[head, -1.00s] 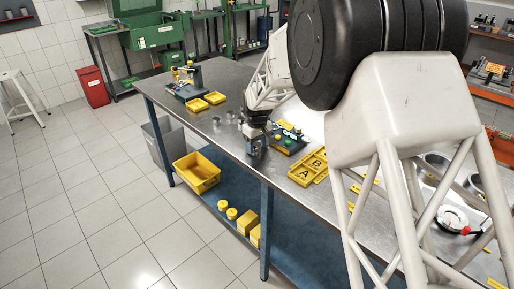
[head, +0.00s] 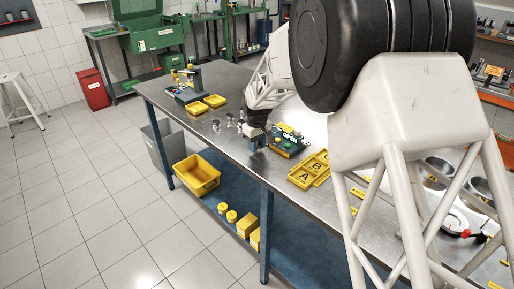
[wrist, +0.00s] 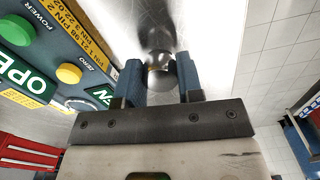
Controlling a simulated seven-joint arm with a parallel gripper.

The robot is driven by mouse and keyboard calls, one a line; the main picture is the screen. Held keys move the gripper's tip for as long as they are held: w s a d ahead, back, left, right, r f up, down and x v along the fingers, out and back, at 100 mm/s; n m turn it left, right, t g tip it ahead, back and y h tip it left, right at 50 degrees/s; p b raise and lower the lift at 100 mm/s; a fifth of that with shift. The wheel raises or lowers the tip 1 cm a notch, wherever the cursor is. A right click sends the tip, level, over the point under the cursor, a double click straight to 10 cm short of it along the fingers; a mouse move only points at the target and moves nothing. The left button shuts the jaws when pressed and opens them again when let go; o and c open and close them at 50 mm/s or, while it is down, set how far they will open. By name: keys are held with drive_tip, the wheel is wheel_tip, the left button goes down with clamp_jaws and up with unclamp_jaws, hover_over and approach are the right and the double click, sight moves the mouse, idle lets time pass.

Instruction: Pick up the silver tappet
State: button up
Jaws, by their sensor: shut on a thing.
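My gripper (wrist: 160,80) has two blue fingers closed on a small round silver tappet (wrist: 160,76), which sits between them in the wrist view. A shiny rounded shape adjoins it on the far side; I cannot tell whether it is more of the tappet, another part or a reflection. In the head view my gripper (head: 255,142) is low over the steel bench, left of the green-and-blue control panel. The held tappet cannot be made out there. Whether it touches the bench is unclear. Several small silver parts (head: 230,117) stand on the bench to the gripper's left.
The control panel (head: 287,140), marked OPEN, is close beside my gripper; its buttons fill the left of the wrist view. Yellow trays marked A and B (head: 308,171) lie right of it. Two yellow trays (head: 207,104) are farther back. The bench's front edge is close.

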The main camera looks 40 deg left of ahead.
wheel_tip(320, 180, up, 2)
drive_tip(key=shift+r, duration=0.15)
drive_tip(key=s+d+r, duration=0.1)
drive_tip(key=s+d, duration=0.8)
drive_tip(key=d, duration=0.4)
drive_tip(key=shift+d+r, duration=0.1)
idle(0.7)
approach(274, 130)
drive_tip(key=shift+s+d, duration=0.1)
drive_tip(key=shift+d, duration=0.05)
drive_tip(key=shift+f, duration=0.2)
idle(0.7)
drive_tip(key=shift+f, duration=0.2)
idle(0.4)
drive_tip(key=shift+f, duration=2.95)
